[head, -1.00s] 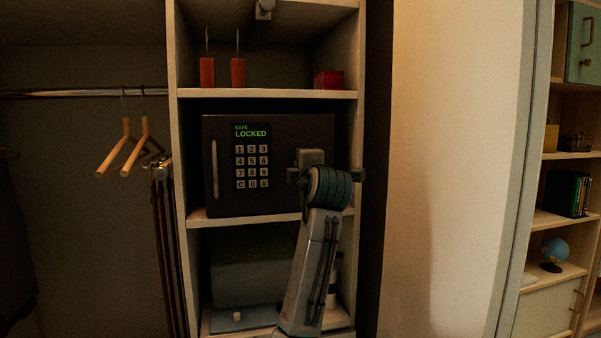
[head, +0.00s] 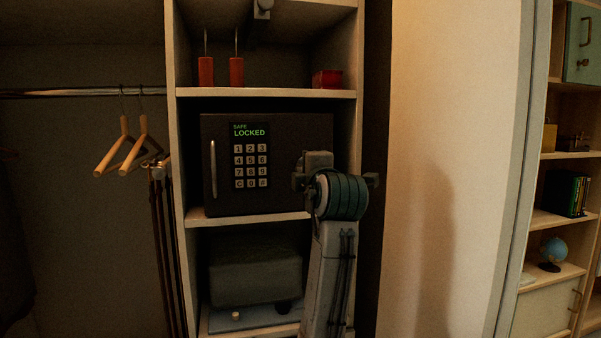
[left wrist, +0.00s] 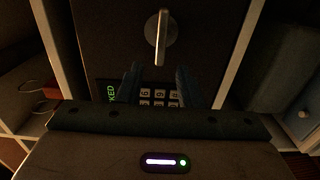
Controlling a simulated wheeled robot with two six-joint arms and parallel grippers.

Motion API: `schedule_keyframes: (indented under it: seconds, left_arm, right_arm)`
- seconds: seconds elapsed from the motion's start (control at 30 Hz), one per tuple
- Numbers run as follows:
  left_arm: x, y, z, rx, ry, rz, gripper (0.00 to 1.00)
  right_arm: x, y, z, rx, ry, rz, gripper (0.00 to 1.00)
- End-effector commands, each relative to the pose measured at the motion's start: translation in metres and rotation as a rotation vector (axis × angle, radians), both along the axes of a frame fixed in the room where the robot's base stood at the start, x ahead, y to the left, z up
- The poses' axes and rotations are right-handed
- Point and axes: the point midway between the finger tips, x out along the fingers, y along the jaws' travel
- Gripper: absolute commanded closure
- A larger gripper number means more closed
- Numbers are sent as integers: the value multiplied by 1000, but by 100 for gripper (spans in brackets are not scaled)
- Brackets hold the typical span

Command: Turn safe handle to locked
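The dark safe (head: 222,190) sits on the middle shelf. Its green display (head: 249,131) reads "SAFE LOCKED" above the keypad (head: 251,166). A vertical bar (head: 213,168) is at the door's left side. My left gripper (left wrist: 158,68) is in front of the safe's right part, with its two fingers apart and nothing between them. In the left wrist view, the metal lever handle (left wrist: 162,38) on a round base lies just beyond the fingertips, apart from them, its free end pointing toward the keypad. My arm hides this handle in the head view. My right gripper is not in view.
Shelf walls frame the safe closely. Red items (head: 327,79) stand on the shelf above, and a grey box (head: 256,272) is below. Wooden hangers (head: 138,146) hang left. A pale wall (head: 450,150) is at the right.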

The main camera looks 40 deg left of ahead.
Motion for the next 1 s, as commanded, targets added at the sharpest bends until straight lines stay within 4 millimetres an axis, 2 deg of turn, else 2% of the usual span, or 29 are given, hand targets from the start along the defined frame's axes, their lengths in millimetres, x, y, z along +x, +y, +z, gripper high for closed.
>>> schedule_keyframes:
  seconds: [0.1,0.3,1.0]
  left_arm:
    - [-14,-18,-1,-3,-1,-3,67]
    - [-28,-34,-1,-2,1,-2,67]
    - [-30,-37,-5,5,12,-3,67]
  right_arm:
    - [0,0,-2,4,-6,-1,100]
    - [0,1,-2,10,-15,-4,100]
    - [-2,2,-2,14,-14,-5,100]
